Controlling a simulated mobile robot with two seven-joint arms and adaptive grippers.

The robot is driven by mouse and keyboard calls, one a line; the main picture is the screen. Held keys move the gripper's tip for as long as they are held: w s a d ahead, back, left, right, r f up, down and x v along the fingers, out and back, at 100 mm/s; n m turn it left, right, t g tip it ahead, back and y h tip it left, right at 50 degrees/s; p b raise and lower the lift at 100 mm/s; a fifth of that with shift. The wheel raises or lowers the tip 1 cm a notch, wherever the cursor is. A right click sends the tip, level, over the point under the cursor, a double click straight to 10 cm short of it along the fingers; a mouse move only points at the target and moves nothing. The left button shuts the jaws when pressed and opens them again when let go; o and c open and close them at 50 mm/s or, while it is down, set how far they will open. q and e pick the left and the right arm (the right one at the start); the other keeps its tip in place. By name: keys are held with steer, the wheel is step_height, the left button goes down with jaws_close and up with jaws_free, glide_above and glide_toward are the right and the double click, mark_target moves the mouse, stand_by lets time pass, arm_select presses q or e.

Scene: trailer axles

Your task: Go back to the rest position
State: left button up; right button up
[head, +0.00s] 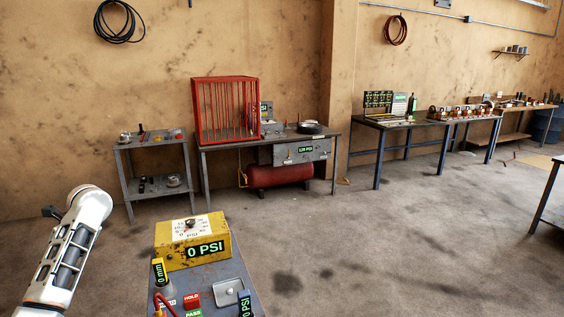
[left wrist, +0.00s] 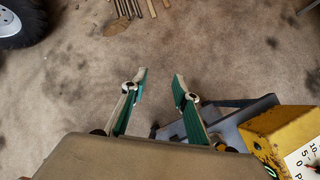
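My left arm rises at the lower left of the head view, and its gripper fingers cannot be made out there. In the left wrist view my left gripper (left wrist: 159,76) is open, with its green-lined fingers apart and nothing between them. Bare floor shows beyond the fingertips. My right arm and gripper are in neither view.
A grey stand with a yellow 0 PSI box (head: 192,241) is close in front, right of my left arm; the box (left wrist: 277,138) is also near the left gripper. A small cart (head: 154,142), a bench with a red cage (head: 225,108) and several tables line the wall. Open floor lies right.

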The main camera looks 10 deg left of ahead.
arm_select(q)
steer(key=s+a+r, duration=0.3)
steer(key=a, duration=0.2)
steer(key=w+d+f+n+t, duration=0.1)
steer(key=d+f+n+t, duration=0.15)
steer(key=f, duration=0.55)
steer(key=d+f+n+t, duration=0.1)
steer(key=d+f+n, duration=0.15)
steer(key=f, duration=0.55)
steer(key=s+d+f+n+t+h, duration=0.15)
steer(key=s+d+f+t, duration=0.25)
steer(key=d+f, duration=0.85)
steer(key=s+d+f+n+t+h, duration=0.1)
steer(key=s+d+f+n+h, duration=0.2)
steer(key=s+d, duration=0.55)
steer(key=s+d+f+n+t+h, duration=0.15)
steer(key=s+d+h, duration=0.4)
steer(key=d, duration=0.55)
steer(key=d+n+t, duration=0.1)
steer(key=d+n, duration=0.3)
steer(key=d, duration=1)
steer(key=shift+s+f+y, duration=0.15)
steer(key=shift+f+y, duration=0.1)
steer(key=shift+y, duration=0.05)
